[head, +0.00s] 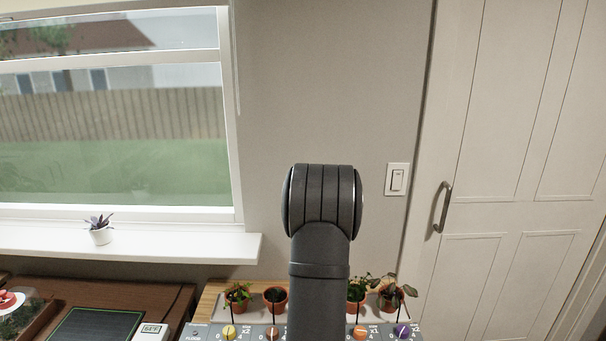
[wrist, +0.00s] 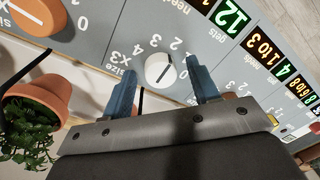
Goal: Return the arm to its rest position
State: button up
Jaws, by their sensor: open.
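In the wrist view my gripper (wrist: 161,70) has its two blue fingers apart, with nothing held between them. A white dial (wrist: 160,71) on a grey panel (wrist: 105,28) shows between the fingertips. Whether the fingers touch the dial or sit above it cannot be told. In the head view my dark arm rises in the middle of the picture, bent at a rounded joint. My gripper is hidden there, and the arm covers the middle of the panel and of the plant row.
Several potted plants, one in a terracotta pot (head: 275,298), stand behind the panel. A terracotta pot (wrist: 40,102) and an orange knob (wrist: 36,18) are left in the wrist view. A brown table (head: 160,295) is at left. Wall and door (head: 500,150) stand behind.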

jog(key=shift+r, duration=0.1)
notch_tip(320, 180, up, 17)
notch_tip(320, 180, down, 17)
jog(key=shift+f, duration=0.2)
jog(key=m, duration=0.3)
jog(key=shift+r, duration=0.1)
jog(key=m, duration=0.8)
jog(key=shift+s+t, duration=0.1)
jog(key=shift+t, duration=0.3)
jog(key=m, duration=0.4)
jog(key=shift+a+m, duration=0.1)
jog(key=shift+m, duration=0.2)
dwell(1.4)
